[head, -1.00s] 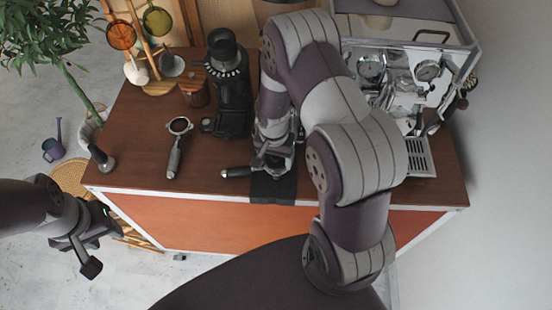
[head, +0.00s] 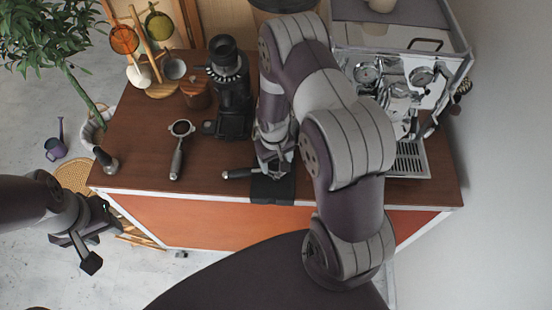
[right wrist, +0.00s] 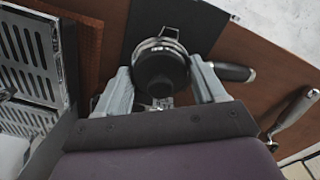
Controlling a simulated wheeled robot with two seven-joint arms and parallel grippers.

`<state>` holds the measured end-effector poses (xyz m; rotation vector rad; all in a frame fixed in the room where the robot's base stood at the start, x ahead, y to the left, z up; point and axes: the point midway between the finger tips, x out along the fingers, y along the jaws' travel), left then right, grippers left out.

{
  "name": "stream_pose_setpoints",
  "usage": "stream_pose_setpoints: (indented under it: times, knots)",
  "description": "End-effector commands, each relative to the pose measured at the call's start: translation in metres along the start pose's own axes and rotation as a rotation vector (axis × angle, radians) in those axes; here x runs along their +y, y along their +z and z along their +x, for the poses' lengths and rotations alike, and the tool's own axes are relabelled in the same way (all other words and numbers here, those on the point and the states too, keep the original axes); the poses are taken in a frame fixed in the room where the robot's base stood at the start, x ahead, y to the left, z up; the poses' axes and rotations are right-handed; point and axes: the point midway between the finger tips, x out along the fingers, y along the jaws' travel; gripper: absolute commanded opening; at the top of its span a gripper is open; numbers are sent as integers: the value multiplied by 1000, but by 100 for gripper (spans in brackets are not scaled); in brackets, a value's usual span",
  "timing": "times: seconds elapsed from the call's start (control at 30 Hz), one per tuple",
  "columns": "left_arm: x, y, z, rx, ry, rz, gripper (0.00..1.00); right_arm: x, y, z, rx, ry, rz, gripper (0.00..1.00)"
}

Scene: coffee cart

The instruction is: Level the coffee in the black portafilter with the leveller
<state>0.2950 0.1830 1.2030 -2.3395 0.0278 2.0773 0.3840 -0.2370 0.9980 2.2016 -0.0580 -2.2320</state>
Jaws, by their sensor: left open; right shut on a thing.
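The black portafilter shows its dark handle (head: 238,174) pointing left at the counter's front edge in the head view; its metal rim (right wrist: 145,46) shows in the right wrist view. My right gripper (head: 274,165) is shut on the leveller, a round black piece (right wrist: 163,72) between the fingers in the right wrist view (right wrist: 163,92). The leveller is over the portafilter's basket and hides the coffee; I cannot tell whether it touches. My right arm covers much of this in the head view. My left gripper (head: 97,236) is open and empty, off the counter at the left.
A second portafilter (head: 179,146) with a grey handle lies on the counter (head: 145,150), dark coffee in its basket. A black mat (head: 272,190) lies at the front edge. A grinder (head: 230,90) stands behind; the espresso machine (head: 425,75) is at right. A small tamper-like tool (head: 106,160) stands at left.

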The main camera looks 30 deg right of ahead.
Motion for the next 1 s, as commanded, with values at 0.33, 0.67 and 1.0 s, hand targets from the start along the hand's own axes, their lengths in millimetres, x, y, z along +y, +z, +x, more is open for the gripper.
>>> stream_pose_setpoints:
  times: [0.33,0.67,1.0]
  knots:
    - [0,-1,-8,0,0,0,43,0,1,-9,-2,0,2,33]
    - [0,-2,-20,0,0,0,43,1,1,-23,-1,0,2,33]
    - [0,-3,-28,0,0,0,43,1,0,-34,0,0,2,33]
